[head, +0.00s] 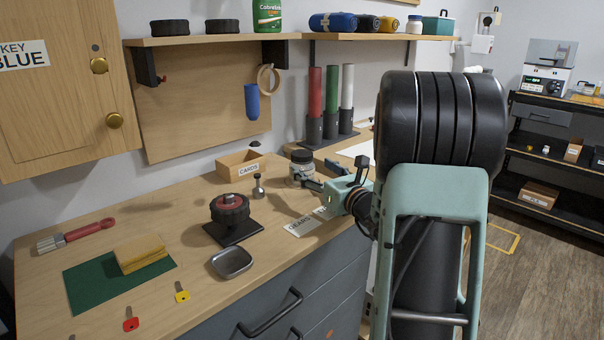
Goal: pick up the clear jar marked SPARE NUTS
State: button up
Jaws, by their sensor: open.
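A small clear jar with a dark lid (301,168) stands upright on the wooden bench top, towards its right end in the head view. The writing on its label is too small to read. My gripper (310,184) is open and low over the bench, its dark fingers close to the right front of the jar. The fingers overlap the jar's lower right part in this view. I cannot tell whether they touch it or reach around it.
A wooden box marked CARDS (240,168) stands behind left of the jar. A small metal-and-black item (258,187) and a wheel on a black base (231,214) stand left. A white card (302,224) lies in front. Colored tubes (331,98) stand behind.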

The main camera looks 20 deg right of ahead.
aim_at(307, 162)
jog(key=w, duration=0.4)
jog(key=w+b, duration=0.1)
jog(key=w, duration=0.1)
jog(key=shift+a+r, duration=0.2)
jog(key=shift+a, duration=0.15)
jog(key=shift+s, duration=0.1)
jog(key=c, duration=1.2)
jog(key=shift+c, duration=0.4)
jog(key=shift+r, duration=0.2)
